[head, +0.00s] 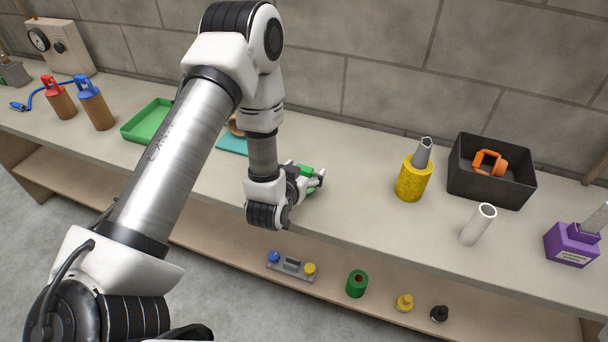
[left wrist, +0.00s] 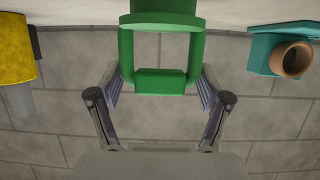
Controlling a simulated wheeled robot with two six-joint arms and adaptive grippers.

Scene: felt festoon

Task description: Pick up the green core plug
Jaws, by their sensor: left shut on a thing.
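The green core plug (left wrist: 160,82) has a loop-shaped handle under a wider round body. It is in the middle of the left wrist view, its top end cut off by the frame edge. My left gripper (left wrist: 160,92) is shut on the handle, one finger against each side. In the head view my left gripper (head: 314,181) is over the front part of the bench, and a bit of the green plug (head: 305,171) shows at it; the rest is hidden by my arm. I cannot tell whether the plug touches the bench. My right gripper is not in view.
A yellow cylinder (head: 413,183), a black bin (head: 490,188) with an orange piece, a white tube (head: 478,226) and a purple block (head: 571,245) stand to the right. A green tray (head: 147,121) and teal piece (head: 232,146) are left. A green hollow cylinder (head: 357,285) is on the lower shelf.

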